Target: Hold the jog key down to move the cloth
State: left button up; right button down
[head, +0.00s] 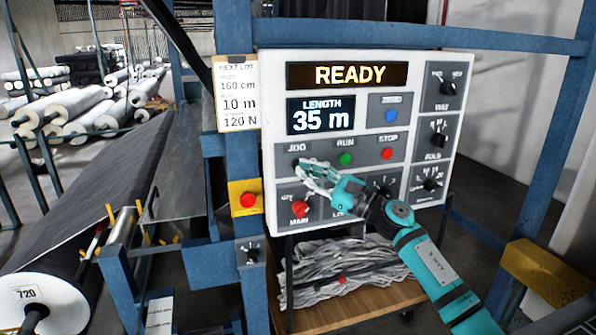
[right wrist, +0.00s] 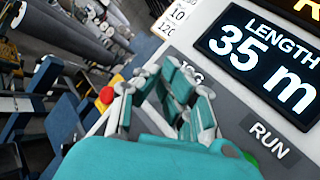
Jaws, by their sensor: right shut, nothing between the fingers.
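The control panel (head: 275,110) has a JOG label (head: 297,149) at its left, beside the green RUN button (head: 345,158) and red STOP button (head: 387,153). The lit display (head: 347,75) reads READY and the length display (head: 321,115) reads 35 m. My right gripper (head: 303,166) is shut and empty, with its fingertips just below the JOG label. They cover the key, so I cannot tell whether they touch it. In the right wrist view the fingers (right wrist: 172,82) reach the JOG label, partly hiding it. Dark grey cloth (head: 105,190) slopes across the machine at left. My left gripper is out of view.
A red button on a yellow box (head: 247,199) sits left of the panel. A red MAIN switch (head: 300,208) lies just below the gripper. Blue frame posts (head: 238,50) stand beside the panel. Crumpled cloth (head: 345,265) lies on a wooden shelf underneath.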

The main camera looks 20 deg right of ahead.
jog(key=shift+w, duration=0.6)
jog(key=shift+b, duration=0.35)
dwell(0.7)
jog(key=shift+w+b, duration=0.45)
jog(key=shift+b, duration=0.05)
jog(key=shift+w+b, duration=0.4)
jog(key=shift+b, duration=0.2)
dwell(5.2)
